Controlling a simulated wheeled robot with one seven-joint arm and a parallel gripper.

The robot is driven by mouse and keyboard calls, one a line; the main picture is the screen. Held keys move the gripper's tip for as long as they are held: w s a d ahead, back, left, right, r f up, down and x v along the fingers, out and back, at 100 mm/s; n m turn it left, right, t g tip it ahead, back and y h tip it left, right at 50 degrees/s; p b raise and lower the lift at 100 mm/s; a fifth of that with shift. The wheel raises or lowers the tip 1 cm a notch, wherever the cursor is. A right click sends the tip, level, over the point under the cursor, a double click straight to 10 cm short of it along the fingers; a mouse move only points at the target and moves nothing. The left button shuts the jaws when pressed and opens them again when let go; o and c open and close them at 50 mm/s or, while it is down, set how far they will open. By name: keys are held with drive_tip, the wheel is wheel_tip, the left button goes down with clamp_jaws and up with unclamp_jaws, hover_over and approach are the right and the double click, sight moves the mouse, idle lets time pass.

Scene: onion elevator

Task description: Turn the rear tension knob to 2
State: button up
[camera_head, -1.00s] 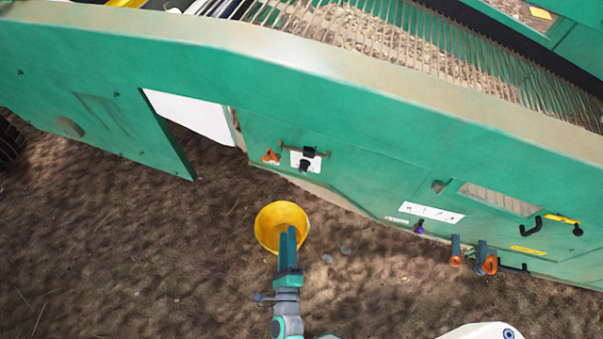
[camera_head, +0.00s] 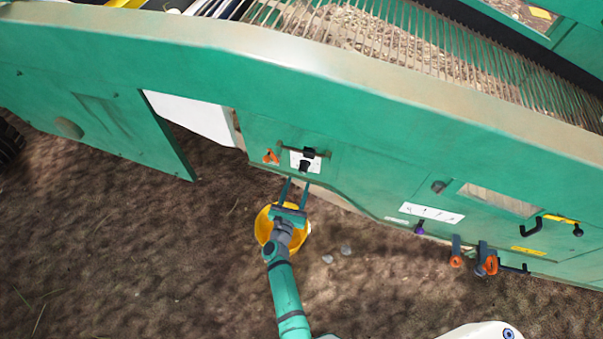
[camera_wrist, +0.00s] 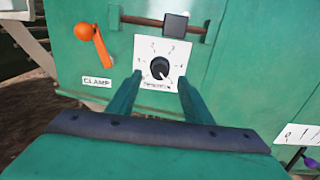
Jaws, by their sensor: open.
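The tension knob (camera_wrist: 160,68) is a black dial on a white number plate (camera_wrist: 172,52) on the green machine panel. In the wrist view it lies between and beyond my two fingertips, apart from them. Its pointer appears to aim to the lower right, but the exact setting is too small to read. The knob also shows in the head view (camera_head: 304,166). My gripper (camera_head: 295,182) is open and empty, just below the plate in the head view. In the wrist view my gripper (camera_wrist: 162,80) has one finger on either side of the knob.
An orange clamp lever (camera_wrist: 90,38) stands left of the plate. A black slider block (camera_wrist: 175,27) on a rod sits just above it. A yellow bucket (camera_head: 264,228) is below my gripper. A purple knob (camera_head: 420,228) and orange-ended handles (camera_head: 456,261) are farther right.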

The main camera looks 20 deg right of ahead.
sight(302, 172)
drive_tip(key=shift+x, duration=3)
drive_tip(key=c, duration=1.1)
